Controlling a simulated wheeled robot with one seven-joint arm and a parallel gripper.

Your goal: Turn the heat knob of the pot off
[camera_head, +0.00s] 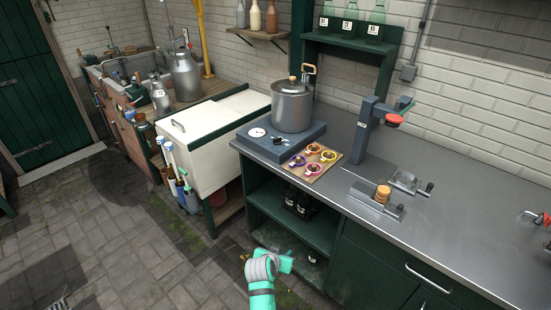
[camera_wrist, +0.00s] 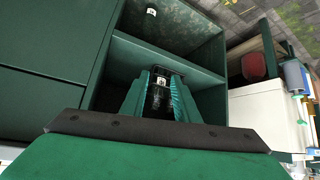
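The steel pot (camera_head: 292,108) with a lid stands on a blue-grey heater base (camera_head: 312,131) at the back left end of the counter. A round white dial (camera_head: 257,132) lies on top of the base, left of the pot. A small dark knob-like part (camera_head: 278,141) shows beside the dial; its setting is too small to read. My gripper (camera_head: 283,258) is low in front of the counter's open shelves, well below and apart from the heater. In the wrist view my gripper (camera_wrist: 161,98) has its fingers apart, with dark jars (camera_wrist: 158,92) showing beyond the gap. The pot and heater are outside the wrist view.
A wooden board with several coloured rings (camera_head: 312,161) lies right of the heater. A dark stand (camera_head: 368,130) and a small press with a tan stack (camera_head: 382,194) stand further right. A cream chest (camera_head: 205,125) stands left.

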